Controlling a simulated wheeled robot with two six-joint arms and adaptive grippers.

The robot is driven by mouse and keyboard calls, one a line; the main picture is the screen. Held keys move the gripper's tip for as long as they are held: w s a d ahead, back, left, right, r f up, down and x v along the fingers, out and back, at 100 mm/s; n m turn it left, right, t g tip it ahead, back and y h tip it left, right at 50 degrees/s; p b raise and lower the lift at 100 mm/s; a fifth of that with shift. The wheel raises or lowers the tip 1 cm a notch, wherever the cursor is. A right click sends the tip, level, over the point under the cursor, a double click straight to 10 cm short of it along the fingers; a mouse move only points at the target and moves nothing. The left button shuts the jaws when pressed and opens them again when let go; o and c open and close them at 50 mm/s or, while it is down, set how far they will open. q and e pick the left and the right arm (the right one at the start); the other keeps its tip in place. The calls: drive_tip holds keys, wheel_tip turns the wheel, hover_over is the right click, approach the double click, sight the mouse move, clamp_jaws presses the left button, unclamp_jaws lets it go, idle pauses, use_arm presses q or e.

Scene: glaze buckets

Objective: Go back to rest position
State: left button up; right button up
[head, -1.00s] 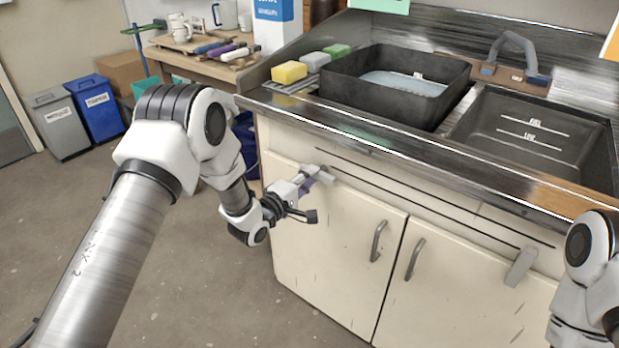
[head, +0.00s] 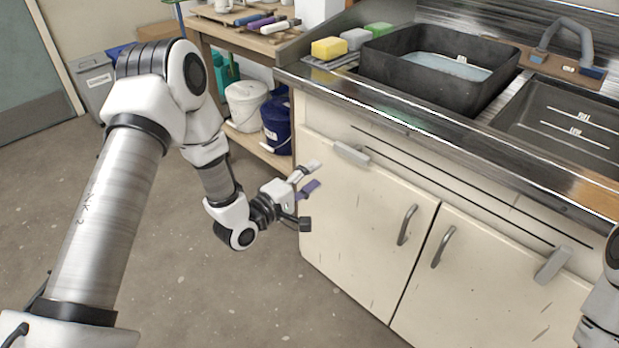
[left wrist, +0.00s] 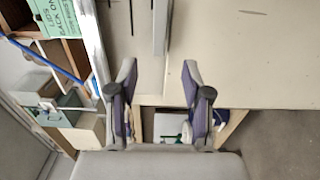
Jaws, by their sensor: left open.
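My left gripper (head: 308,200) is in front of the left end of the cream sink cabinet (head: 365,225), low and to the left of its door handles. In the left wrist view the gripper (left wrist: 162,105) shows its two purple-padded fingers spread wide with nothing between them. My right arm (head: 603,300) shows only as a small piece at the right edge, and its gripper is out of frame.
A black basin of water (head: 440,65) stands on the steel counter beside a sink (head: 565,120). Sponges (head: 329,48) lie at the counter's left. A white bucket (head: 246,105) and a blue bucket (head: 277,125) sit on a low shelf. The floor at left is clear.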

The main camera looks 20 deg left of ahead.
use_arm(q)
drive_tip(key=shift+s+a, duration=0.1)
drive_tip(key=shift+s, duration=0.25)
